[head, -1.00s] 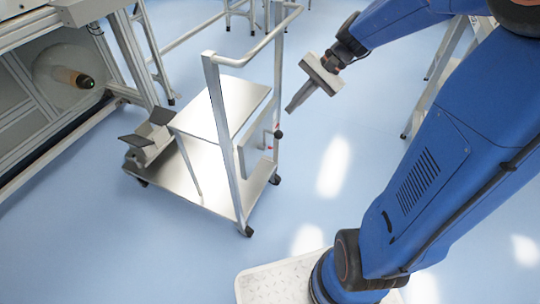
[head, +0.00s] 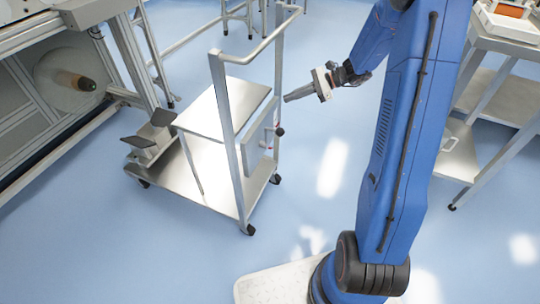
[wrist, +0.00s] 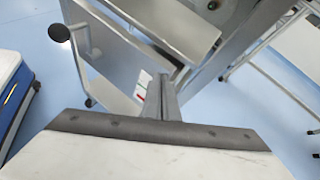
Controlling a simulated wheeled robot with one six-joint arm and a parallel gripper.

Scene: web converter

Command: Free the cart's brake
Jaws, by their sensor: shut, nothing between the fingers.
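The metal cart (head: 228,133) stands left of centre in the head view, with an upright push frame on its near side. A panel (head: 258,125) on that side carries a lever with a black knob (head: 280,131).
A machine (head: 50,100) stands left of the cart. A dark two-winged holder (head: 149,143) sits on the cart's deck. At right is a shelved metal stand (head: 490,75) with an orange-topped item.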

